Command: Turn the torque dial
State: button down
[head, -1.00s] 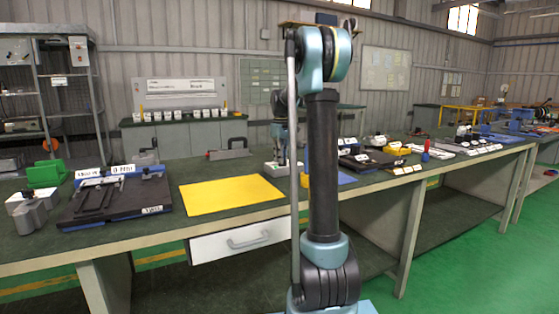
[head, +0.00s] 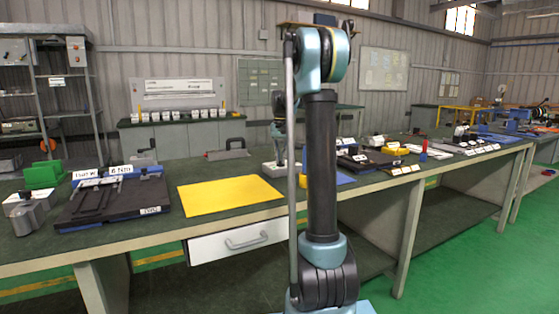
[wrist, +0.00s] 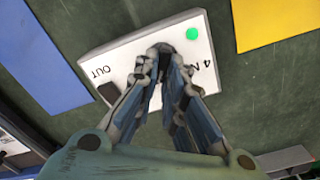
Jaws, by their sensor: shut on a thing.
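A white box (wrist: 95,60) lies on the green bench top in the wrist view, marked "OUT" and a "4 N" label that is partly covered. It carries a green dot (wrist: 193,34) and a black piece (wrist: 108,93). My gripper (wrist: 165,52) is over the box, its fingertips drawn together at the middle of its face. It is shut on the torque dial, which the fingers hide. In the head view the white box (head: 268,168) stands behind the yellow mat, with my gripper (head: 280,158) above it, partly behind my arm.
A yellow mat (head: 230,195) lies in front of the box and a blue mat (wrist: 45,60) lies beside it. A black fixture (head: 112,205) with white labels stands left, a grey tool (head: 225,153) behind. Dark trays (head: 370,160) lie right.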

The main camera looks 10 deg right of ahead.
jog(key=m, duration=0.5)
jog(key=shift+d, duration=0.15)
dwell(0.3)
jog(key=c, duration=1.7)
grip_release()
jog(key=shift+r, duration=0.1)
notch_tip(320, 180, up, 12)
jog(key=shift+f, duration=0.15)
jog(key=shift+s, duration=0.1)
